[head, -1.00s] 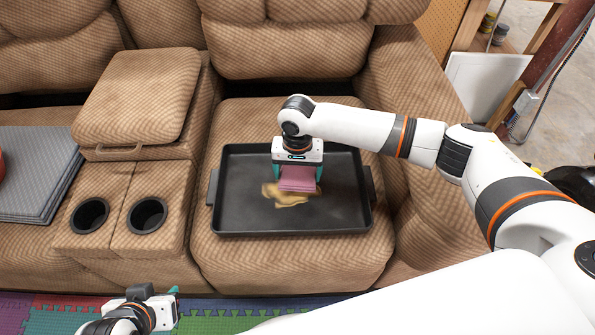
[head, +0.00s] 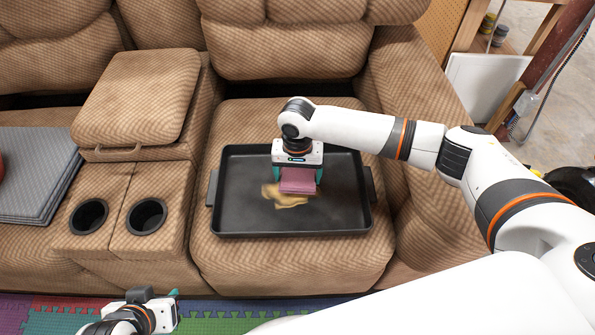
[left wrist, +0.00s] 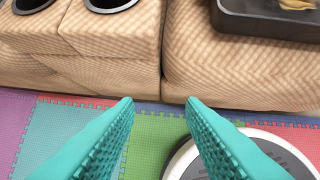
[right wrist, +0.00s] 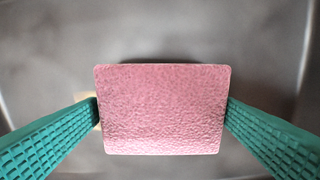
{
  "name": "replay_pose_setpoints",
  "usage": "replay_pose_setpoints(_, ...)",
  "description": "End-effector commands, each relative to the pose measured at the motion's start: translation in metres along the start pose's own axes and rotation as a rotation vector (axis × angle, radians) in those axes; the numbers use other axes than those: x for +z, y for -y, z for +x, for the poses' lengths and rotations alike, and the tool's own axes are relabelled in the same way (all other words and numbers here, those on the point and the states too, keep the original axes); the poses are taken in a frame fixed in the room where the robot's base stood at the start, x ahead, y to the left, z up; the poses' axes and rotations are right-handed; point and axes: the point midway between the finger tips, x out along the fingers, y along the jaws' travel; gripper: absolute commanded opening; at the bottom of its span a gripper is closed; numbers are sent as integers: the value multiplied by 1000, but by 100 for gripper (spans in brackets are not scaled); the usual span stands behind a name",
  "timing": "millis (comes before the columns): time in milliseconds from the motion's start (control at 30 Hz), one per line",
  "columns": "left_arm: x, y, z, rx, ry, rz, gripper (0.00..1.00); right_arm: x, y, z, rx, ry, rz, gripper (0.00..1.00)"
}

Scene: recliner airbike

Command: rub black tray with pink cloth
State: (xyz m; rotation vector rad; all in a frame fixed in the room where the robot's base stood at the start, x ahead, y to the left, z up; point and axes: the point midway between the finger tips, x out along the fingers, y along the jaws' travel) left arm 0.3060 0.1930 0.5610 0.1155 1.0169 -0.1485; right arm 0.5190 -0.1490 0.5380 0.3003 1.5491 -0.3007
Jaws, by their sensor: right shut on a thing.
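The black tray (head: 235,215) lies flat on the right seat of the recliner. A yellow-brown stain (head: 289,203) shows on its floor. The pink cloth (head: 298,184), a folded block, is held between the fingers of my right gripper (head: 297,178), over the tray's middle at the stain's upper edge. In the right wrist view the cloth (right wrist: 163,110) sits between both teal fingers. I cannot tell whether it touches the tray. My left gripper (left wrist: 158,125) is open and empty, low in front of the recliner. The tray's corner (left wrist: 270,22) shows in the left wrist view.
The console with two cup holders (head: 148,215) and a raised armrest lid (head: 140,95) stands left of the tray. A grey folded stack (head: 38,178) lies on the left seat. Colourful foam mats (head: 215,315) cover the floor in front.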

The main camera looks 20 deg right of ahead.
Motion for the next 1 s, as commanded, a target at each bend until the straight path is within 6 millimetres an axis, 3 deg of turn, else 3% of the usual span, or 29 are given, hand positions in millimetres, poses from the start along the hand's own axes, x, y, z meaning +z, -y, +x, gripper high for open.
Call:
replay_pose_setpoints(533,-35,-4,-12,9,-190,-6,36,0,0,0,0,0,0,67)
replay_pose_setpoints(1000,-39,-5,-13,10,-206,-7,36,0,0,0,0,0,0,67)
